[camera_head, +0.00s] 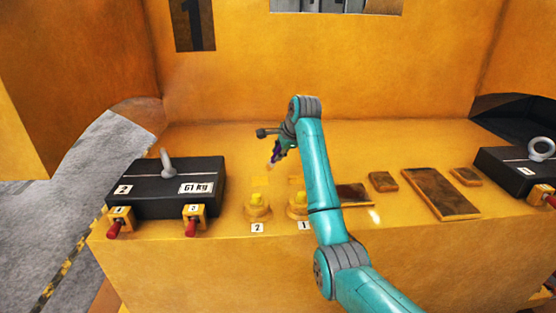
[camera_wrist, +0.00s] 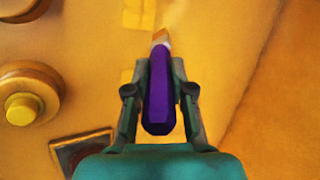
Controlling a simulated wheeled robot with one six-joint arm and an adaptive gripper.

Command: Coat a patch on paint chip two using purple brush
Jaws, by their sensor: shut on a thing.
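The purple brush (camera_wrist: 158,95) is held between the two fingers of my gripper (camera_wrist: 158,100), which is shut on its handle. Its pale orange-tan tip (camera_wrist: 161,38) points away from the gripper. In the head view my gripper (camera_head: 280,152) is over the back of the yellow counter, with the brush (camera_head: 273,159) slanting down to the left. Faint pale yellow squares lie on the counter, one (camera_head: 262,181) behind the button labelled 2, and one (camera_wrist: 138,13) ahead of the tip in the wrist view. They look like paint chips; no number on them is readable. Tip contact cannot be told.
Yellow buttons labelled 2 (camera_head: 257,207) and 1 (camera_head: 297,207) stand near the front edge. A black casting (camera_head: 150,195) with an eyebolt is at left, another (camera_head: 515,175) at right. Brown plates (camera_head: 440,192) lie right of my arm. The back-left counter is clear.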

